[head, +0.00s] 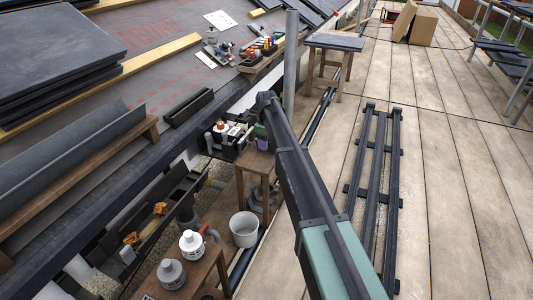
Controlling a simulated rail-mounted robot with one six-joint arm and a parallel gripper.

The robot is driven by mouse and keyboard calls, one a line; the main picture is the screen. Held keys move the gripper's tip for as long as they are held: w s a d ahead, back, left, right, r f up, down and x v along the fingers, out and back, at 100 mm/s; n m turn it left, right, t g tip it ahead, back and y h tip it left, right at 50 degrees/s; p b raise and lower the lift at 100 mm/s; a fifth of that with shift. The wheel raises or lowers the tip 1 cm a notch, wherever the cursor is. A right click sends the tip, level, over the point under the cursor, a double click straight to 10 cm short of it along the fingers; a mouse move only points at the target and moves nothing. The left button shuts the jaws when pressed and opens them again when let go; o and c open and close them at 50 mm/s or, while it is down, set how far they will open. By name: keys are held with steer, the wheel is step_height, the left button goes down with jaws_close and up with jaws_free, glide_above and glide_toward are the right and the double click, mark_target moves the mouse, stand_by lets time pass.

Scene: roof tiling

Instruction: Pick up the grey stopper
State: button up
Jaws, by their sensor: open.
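I cannot clearly make out a grey stopper in the head view. A grey round container (172,272) with a pale cap stands on the wooden bench (146,288) at the bottom. A black tray (226,151) near the roof edge holds small parts, including a white and orange one (221,127); the grey parts there are too small to tell. My arm reaches up from the bottom to the middle.
A grey bucket (244,229) stands beside a wooden stool (257,165) left of my arm. A long gutter (150,240) runs along the roof edge. Dark rails (373,165) lie on the deck to the right. The far right planks (460,190) are clear.

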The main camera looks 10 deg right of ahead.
steer(key=shift+r, duration=0.1)
jaws_close()
